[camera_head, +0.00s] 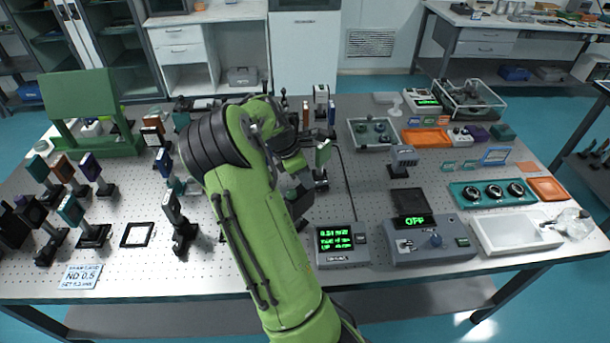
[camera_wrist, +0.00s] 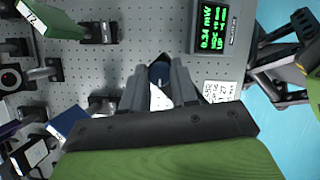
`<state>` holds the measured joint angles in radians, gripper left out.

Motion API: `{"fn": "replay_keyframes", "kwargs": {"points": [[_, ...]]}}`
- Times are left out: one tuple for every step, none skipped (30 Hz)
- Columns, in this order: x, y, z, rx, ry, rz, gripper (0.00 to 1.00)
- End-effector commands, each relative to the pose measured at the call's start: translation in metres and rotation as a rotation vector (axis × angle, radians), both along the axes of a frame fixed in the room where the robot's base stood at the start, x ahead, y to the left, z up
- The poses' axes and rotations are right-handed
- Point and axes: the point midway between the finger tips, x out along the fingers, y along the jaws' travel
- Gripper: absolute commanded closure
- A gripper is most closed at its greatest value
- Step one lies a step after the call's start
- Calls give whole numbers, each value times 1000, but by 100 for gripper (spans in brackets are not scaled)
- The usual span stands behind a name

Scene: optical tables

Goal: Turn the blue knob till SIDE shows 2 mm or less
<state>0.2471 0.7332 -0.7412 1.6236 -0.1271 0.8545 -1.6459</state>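In the head view my arm hides the fingertips and this knob. The meter readout (camera_head: 341,244) has green text with a power line near 0.34 mW and smaller lines below, whose figures are too small to read surely. It also shows in the wrist view (camera_wrist: 213,28), turned sideways.
Several post-mounted optics stand at the left. A white tray (camera_head: 483,239) lies at the right front. A black square frame (camera_head: 138,235) lies at the left front.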

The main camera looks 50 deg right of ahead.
Motion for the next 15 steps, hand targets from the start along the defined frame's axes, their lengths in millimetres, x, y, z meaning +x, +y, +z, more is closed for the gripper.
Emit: {"fn": "replay_keyframes", "kwargs": {"points": [[0, 0, 0, 0, 0, -1, 94], [0, 0, 0, 0, 0, -1, 98], [0, 0, 0, 0, 0, -1, 100], [0, 0, 0, 0, 0, -1, 100], [0, 0, 0, 0, 1, -1, 100], [0, 0, 0, 0, 1, -4, 100], [0, 0, 1, 0, 1, -6, 100], [0, 0, 1, -1, 1, -10, 100], [0, 0, 1, 0, 1, -17, 100], [0, 0, 1, -1, 1, -23, 100], [0, 0, 1, -1, 1, -30, 100], [0, -1, 2, -1, 1, -43, 100], [0, -1, 2, 0, 1, -56, 100], [0, -1, 2, 0, 1, -69, 100], [0, -1, 2, -1, 2, -91, 100]]}}
